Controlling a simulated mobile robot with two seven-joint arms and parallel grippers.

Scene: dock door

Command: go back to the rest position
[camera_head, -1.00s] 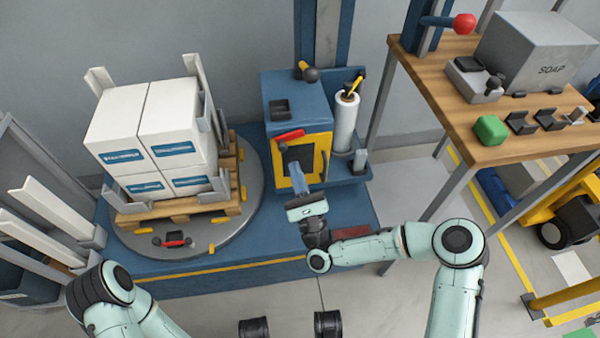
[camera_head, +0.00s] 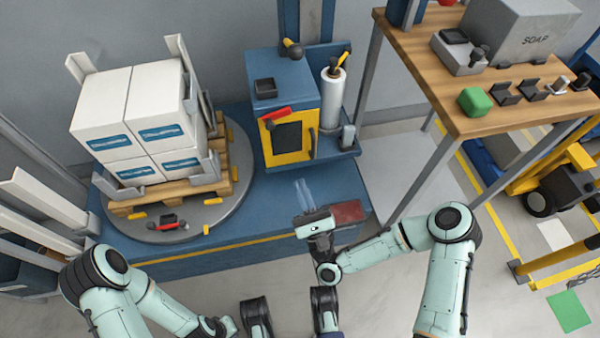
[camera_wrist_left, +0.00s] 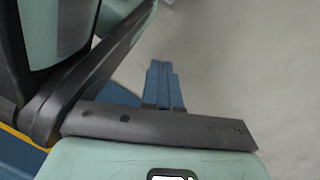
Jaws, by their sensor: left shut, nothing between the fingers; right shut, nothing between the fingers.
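My right gripper (camera_head: 301,183) is in the middle of the head view, in front of the blue machine (camera_head: 262,92) and above its base. Its blue fingers are together with nothing between them, and they stand clear of the machine's yellow-framed door (camera_head: 308,150). My left arm comes in at the bottom left of the head view, and its fingers do not show there. In the left wrist view the left gripper's blue fingers (camera_wrist_left: 161,64) are closed together and empty, over plain grey floor.
A round turntable (camera_head: 246,160) carries a wooden pallet (camera_head: 190,196) with white boxes (camera_head: 135,108) at the left. A wooden-topped table (camera_head: 440,85) with a grey SOAP box (camera_head: 520,32) and a green block (camera_head: 472,102) stands at the right. Floor between is open.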

